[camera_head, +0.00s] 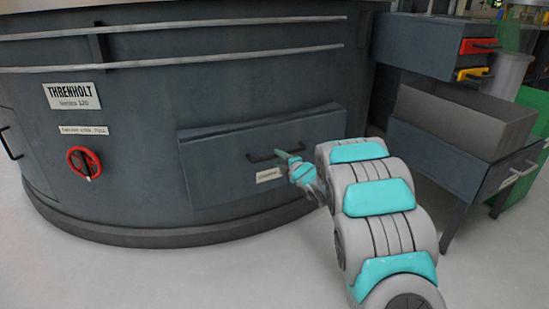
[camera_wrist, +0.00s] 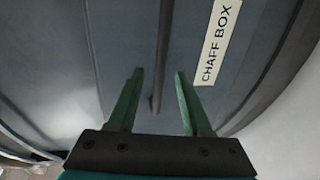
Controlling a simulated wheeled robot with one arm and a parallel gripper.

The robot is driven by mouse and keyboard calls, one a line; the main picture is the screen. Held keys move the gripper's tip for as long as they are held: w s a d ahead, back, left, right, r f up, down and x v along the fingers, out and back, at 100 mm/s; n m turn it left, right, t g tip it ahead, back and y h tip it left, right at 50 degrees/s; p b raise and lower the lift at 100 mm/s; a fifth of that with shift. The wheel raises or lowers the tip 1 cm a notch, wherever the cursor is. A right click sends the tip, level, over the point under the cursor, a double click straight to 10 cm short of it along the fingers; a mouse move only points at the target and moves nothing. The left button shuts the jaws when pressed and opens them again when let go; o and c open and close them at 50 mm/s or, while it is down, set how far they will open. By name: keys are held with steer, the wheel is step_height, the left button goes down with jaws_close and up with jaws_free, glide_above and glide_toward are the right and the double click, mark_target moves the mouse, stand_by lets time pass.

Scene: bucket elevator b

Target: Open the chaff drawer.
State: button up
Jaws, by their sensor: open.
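The chaff drawer (camera_head: 215,168) is a flat dark grey front set on the round grey machine. Its black bar handle (camera_head: 256,159) also shows in the wrist view (camera_wrist: 163,45). A white label beside the handle reads CHAFF BOX in the wrist view (camera_wrist: 216,42). My gripper (camera_head: 282,153) is at the right part of the handle. In the wrist view its two green fingers (camera_wrist: 159,74) are apart, with the handle bar lying between them in the picture. I cannot tell whether either finger touches the bar. My wrist and arm hide the lower right of the drawer.
A red round knob (camera_head: 84,163) and a THRENHOLT plate (camera_head: 73,96) are left of the drawer. Another black handle (camera_head: 11,143) is at the far left. An open grey box (camera_head: 465,112) and a dark cabinet (camera_head: 418,45) stand on the right. The floor in front is clear.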

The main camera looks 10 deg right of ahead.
mark_target(275, 157)
steer(key=shift+x, duration=2.35)
steer(key=shift+s, duration=0.1)
steer(key=shift+c, duration=0.2)
jaws_close()
